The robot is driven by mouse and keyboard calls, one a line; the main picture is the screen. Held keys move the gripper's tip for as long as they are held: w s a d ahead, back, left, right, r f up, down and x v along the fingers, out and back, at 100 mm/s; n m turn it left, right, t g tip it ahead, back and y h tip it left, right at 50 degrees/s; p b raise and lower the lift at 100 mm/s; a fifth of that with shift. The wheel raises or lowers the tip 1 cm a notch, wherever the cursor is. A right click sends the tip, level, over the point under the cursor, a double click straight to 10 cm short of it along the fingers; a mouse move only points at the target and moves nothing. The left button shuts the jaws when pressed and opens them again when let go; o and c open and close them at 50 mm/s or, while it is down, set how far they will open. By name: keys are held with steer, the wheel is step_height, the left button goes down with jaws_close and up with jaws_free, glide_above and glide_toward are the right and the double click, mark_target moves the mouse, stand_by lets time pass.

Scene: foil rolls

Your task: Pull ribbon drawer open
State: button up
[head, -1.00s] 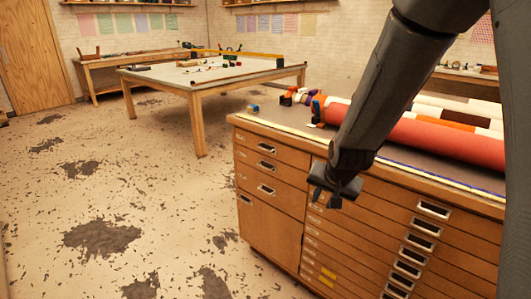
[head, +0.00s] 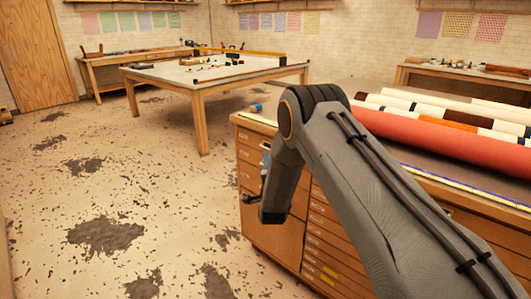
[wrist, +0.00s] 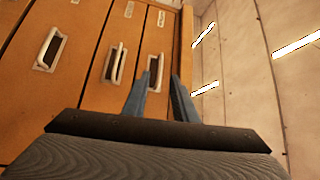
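The wooden drawer cabinet (head: 250,215) stands at right, with a left column of drawers above a larger front. No drawer shows as pulled out. Drawer labels are too small to read, so I cannot tell which is the ribbon drawer. The wrist view is rolled sideways and shows three drawer handles. My gripper (wrist: 162,77) is open. Its two blue-grey fingers point at the end drawer beside the cabinet's top edge, and that drawer's handle (wrist: 155,66) shows between and beyond the tips. I cannot tell if they touch. In the head view my arm hides most of these drawer fronts.
Fabric rolls (head: 440,135) lie on the cabinet top, and a small blue object (head: 256,107) sits at its back left corner. A large work table (head: 215,75) stands behind. The floor (head: 130,210) left of the cabinet is clear.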

steer(key=w+r, duration=0.1)
steer(key=w, duration=0.6)
steer(key=shift+w+a+p, duration=0.15)
steer(key=shift+a+p, duration=0.15)
steer(key=shift+a, duration=0.15)
jaws_close()
stand_by(1.0)
